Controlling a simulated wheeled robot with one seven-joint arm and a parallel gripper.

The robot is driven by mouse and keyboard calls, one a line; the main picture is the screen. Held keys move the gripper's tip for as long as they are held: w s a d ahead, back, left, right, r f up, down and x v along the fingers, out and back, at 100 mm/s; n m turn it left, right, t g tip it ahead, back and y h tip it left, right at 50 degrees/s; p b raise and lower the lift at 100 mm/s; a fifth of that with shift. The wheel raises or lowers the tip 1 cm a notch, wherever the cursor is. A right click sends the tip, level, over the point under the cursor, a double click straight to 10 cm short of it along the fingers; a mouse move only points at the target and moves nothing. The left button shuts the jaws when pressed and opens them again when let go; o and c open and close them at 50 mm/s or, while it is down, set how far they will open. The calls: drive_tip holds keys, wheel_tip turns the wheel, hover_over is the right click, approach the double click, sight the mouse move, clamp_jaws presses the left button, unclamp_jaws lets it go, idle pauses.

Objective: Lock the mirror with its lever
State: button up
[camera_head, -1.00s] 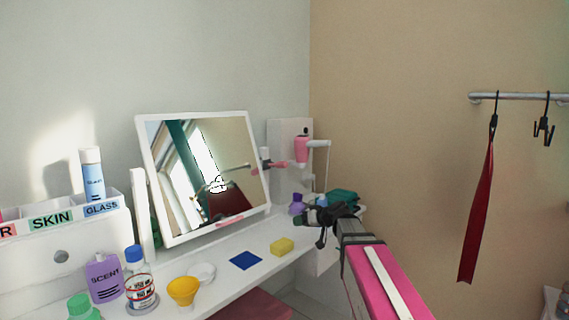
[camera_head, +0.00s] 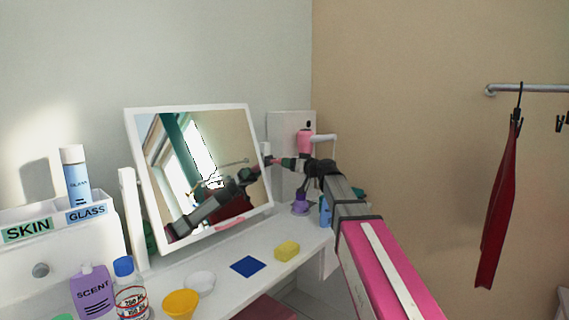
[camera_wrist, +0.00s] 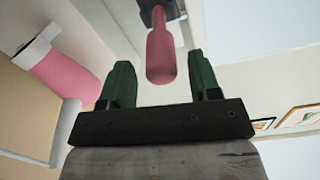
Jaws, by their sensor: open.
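The mirror (camera_head: 200,160) stands tilted in a white frame on the white vanity table. Its lever (camera_head: 273,162) is a small pink handle at the frame's right edge. In the wrist view the lever (camera_wrist: 160,52) hangs from a dark mount, and its rounded pink end lies between my green fingertips. My gripper (camera_head: 288,162) reaches in from the right, level with the lever. In the wrist view my gripper (camera_wrist: 162,72) is open, with a gap on both sides of the lever. The lever's mount is partly hidden in the head view.
A pink cylindrical item (camera_head: 304,142) in a white holder is close behind my gripper; it also shows in the wrist view (camera_wrist: 65,75). A purple bottle (camera_head: 300,203), yellow sponge (camera_head: 287,250), blue cloth (camera_head: 248,266) and yellow bowl (camera_head: 181,303) stand on the table (camera_head: 222,270).

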drive_tip(key=shift+x, duration=1.85)
drive_tip(key=shift+s, duration=0.1)
clamp_jaws()
